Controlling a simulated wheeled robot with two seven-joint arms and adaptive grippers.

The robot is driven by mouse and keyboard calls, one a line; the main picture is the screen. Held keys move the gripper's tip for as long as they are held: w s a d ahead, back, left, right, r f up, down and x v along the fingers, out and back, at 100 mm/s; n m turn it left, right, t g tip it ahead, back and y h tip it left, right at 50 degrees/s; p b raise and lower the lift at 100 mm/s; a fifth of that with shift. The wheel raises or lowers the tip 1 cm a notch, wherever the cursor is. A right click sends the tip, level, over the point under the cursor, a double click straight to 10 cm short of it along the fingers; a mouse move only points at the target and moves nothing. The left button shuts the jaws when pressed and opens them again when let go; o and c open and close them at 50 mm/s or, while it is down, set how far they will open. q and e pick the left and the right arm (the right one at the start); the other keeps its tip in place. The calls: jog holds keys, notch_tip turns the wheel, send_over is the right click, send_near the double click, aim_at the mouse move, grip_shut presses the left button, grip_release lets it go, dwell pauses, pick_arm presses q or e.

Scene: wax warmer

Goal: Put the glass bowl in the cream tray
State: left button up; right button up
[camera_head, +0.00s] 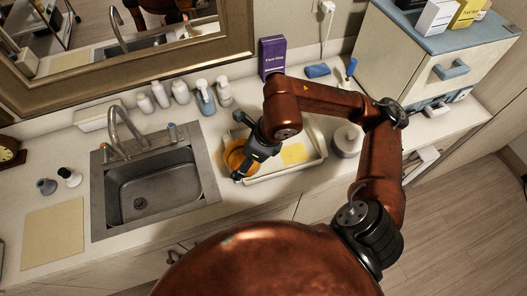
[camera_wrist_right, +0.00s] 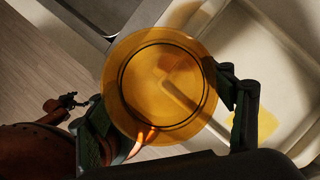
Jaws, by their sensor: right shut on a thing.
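The amber glass bowl (camera_head: 235,155) is at the left end of the cream tray (camera_head: 317,163). My right gripper (camera_head: 243,163) is shut on it. In the right wrist view the bowl (camera_wrist_right: 160,82) sits between the two fingers, and the tray (camera_wrist_right: 285,60) lies to its right. The bowl overlaps the tray's left edge in that view. Its height above the counter is hard to tell. A flat yellow piece (camera_head: 293,153) lies in the tray.
A metal sink (camera_head: 150,185) with a faucet is left of the bowl. Several bottles (camera_head: 181,92) and a purple box (camera_head: 272,58) stand along the back. A pale lidded jar (camera_head: 347,140) stands right of the tray. The counter's front edge is close.

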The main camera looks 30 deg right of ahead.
jog(key=w+d+f, duration=0.1)
jog(key=d+f, duration=0.1)
jog(key=d, duration=0.1)
jog(key=w+d+f, duration=0.1)
jog(key=d+f, duration=0.1)
jog(key=f, duration=0.1)
jog(key=w+d+f, duration=0.2)
jog(key=d+f, duration=0.1)
jog(key=shift+w+d, duration=0.1)
jog(key=shift+d, duration=0.25)
notch_tip(320, 180, down, 3)
jog(key=shift+d+f, duration=0.1)
jog(key=shift+d, duration=0.05)
jog(key=shift+b, duration=0.35)
jog(key=o, duration=1.5)
jog(key=shift+f, duration=0.1)
jog(key=shift+o, duration=0.2)
